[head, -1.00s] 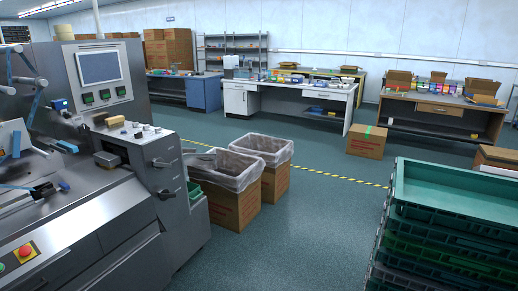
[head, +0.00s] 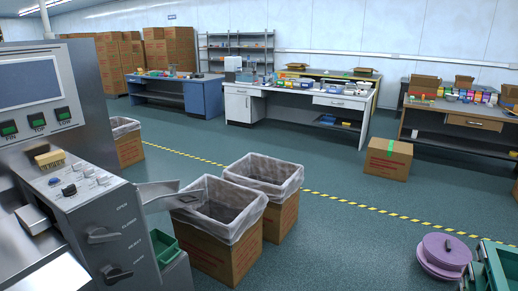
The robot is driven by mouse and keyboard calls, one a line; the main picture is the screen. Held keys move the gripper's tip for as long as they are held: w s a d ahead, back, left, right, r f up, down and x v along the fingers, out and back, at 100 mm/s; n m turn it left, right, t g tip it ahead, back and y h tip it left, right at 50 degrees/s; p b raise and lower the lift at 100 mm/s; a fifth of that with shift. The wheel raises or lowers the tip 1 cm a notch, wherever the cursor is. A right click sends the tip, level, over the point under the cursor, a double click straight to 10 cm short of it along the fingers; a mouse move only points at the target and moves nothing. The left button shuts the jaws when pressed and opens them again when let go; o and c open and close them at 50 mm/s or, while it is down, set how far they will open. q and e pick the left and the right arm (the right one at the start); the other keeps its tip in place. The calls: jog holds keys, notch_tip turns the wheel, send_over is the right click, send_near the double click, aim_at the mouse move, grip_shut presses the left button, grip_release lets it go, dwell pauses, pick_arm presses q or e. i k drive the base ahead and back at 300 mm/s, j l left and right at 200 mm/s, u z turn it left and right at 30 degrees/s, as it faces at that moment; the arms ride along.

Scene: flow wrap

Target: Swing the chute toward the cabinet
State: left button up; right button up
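The chute (head: 158,189) is a short grey metal trough. It juts out to the right from the side of the grey machine cabinet (head: 100,235), and its outer end is over the near lined box (head: 215,225). The cabinet's sloped panel has switches, and its front has dark handles with labels such as OPEN and CLOSED. Neither of my grippers shows in the head view.
A second lined box (head: 268,185) stands behind the first. A green bin (head: 165,248) sits below the chute by the cabinet. A purple round lidded thing (head: 444,253) and a green crate (head: 497,262) are at bottom right. Floor between is clear.

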aim_at(158, 201)
jog(key=i, duration=1.85)
jog(key=i+u, duration=0.25)
jog(key=i, duration=0.25)
jog(key=i+l+u, duration=0.25)
jog(key=i, duration=0.2)
